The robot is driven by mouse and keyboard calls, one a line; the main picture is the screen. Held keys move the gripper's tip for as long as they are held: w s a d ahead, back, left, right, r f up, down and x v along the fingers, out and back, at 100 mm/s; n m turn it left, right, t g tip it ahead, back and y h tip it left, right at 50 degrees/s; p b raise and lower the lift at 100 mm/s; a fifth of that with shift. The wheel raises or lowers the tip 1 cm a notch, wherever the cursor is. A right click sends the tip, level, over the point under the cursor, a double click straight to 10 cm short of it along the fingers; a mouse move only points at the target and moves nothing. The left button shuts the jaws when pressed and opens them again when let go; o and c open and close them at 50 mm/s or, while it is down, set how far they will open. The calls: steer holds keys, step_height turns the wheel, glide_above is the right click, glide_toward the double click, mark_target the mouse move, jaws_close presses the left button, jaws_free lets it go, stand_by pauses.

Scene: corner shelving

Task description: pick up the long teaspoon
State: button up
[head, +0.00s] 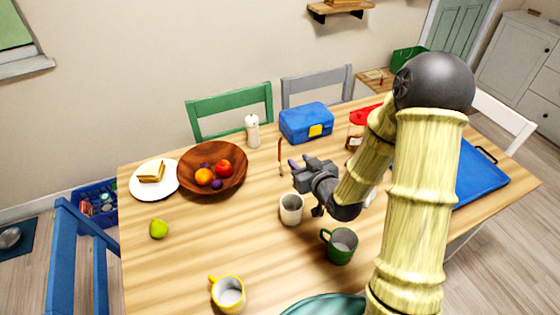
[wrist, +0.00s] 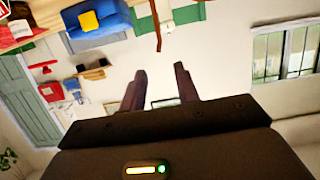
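A thin, slightly curved red-brown stick (head: 281,155), which may be the long teaspoon, shows above the far-middle part of the table. It also shows in the wrist view (wrist: 156,25), beyond my fingertips and roughly in line with the gap between them. I cannot make out a spoon bowl on it. My gripper (head: 298,165) is over the table, just right of the stick in the head view. In the wrist view my gripper's two dark fingers (wrist: 160,72) are apart, with nothing between them.
On the wooden table (head: 180,265) a white cup (head: 291,209) is just below my gripper and a green mug (head: 339,245) is near. A pepper mill (head: 252,131), blue lunchbox (head: 306,122) and fruit bowl (head: 190,172) stand farther back.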

mark_target(280, 144)
steer(key=p+x, duration=0.2)
steer(key=x, duration=0.9)
steer(key=shift+w, duration=0.15)
steer(key=shift+w+a+f, duration=0.1)
steer(key=shift+w+f, duration=0.1)
steer(key=shift+w, duration=0.05)
steer(key=shift+p+x, duration=1.05)
steer(key=shift+x, duration=1.55)
steer(key=shift+w+f, duration=0.1)
steer(key=shift+f, duration=0.1)
